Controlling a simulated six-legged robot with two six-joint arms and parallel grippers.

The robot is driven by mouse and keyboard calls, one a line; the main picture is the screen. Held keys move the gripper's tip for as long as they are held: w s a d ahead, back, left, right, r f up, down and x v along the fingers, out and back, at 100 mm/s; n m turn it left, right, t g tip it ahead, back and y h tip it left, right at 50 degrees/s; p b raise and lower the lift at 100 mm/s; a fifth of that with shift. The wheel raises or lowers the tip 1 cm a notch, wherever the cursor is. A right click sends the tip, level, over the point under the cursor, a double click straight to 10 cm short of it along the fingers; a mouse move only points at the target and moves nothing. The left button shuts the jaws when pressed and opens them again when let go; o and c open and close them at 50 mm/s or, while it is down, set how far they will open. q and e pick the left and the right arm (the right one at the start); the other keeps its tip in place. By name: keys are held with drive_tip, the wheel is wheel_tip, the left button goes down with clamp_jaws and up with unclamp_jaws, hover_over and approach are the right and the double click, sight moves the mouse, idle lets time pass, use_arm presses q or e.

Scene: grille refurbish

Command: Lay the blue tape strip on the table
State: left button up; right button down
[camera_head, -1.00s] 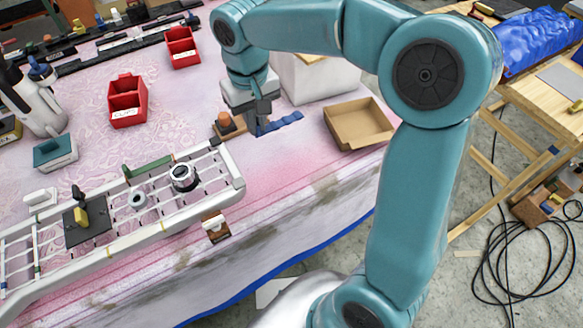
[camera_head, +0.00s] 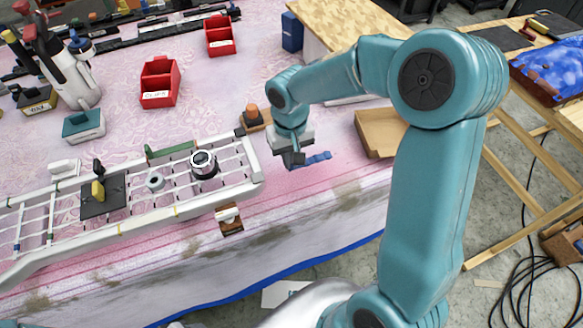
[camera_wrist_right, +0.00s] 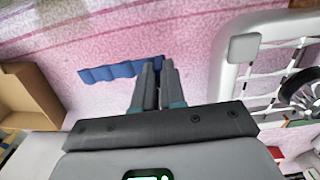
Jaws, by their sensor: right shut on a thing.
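The blue tape strip (camera_head: 318,158) is a short, wavy-edged piece that sticks out to the right of my right gripper (camera_head: 293,163) in the head view. In the wrist view the strip (camera_wrist_right: 108,72) runs left from the fingertips (camera_wrist_right: 160,62), which are shut on its end. The strip is over the pink-stained table (camera_head: 345,185), near the front edge; I cannot tell whether it touches the surface. My left gripper is not in view.
A white grille (camera_head: 150,215) lies left of the gripper, its end close by. An open cardboard box (camera_head: 378,135) stands to the right. A wooden block with an orange knob (camera_head: 252,115) is behind the gripper. Red bins (camera_head: 160,82) stand farther back.

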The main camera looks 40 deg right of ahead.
drive_tip(key=shift+f, duration=2.35)
drive_tip(key=shift+f+b, duration=0.25)
drive_tip(key=shift+b, duration=0.1)
drive_tip(key=c, duration=1.2)
unclamp_jaws()
drive_tip(key=shift+r, duration=0.1)
drive_tip(key=shift+r, duration=0.15)
wheel_tip(320, 180, up, 11)
drive_tip(key=shift+f+p, duration=0.1)
drive_tip(key=shift+p, duration=0.5)
drive_tip(key=shift+r, duration=0.65)
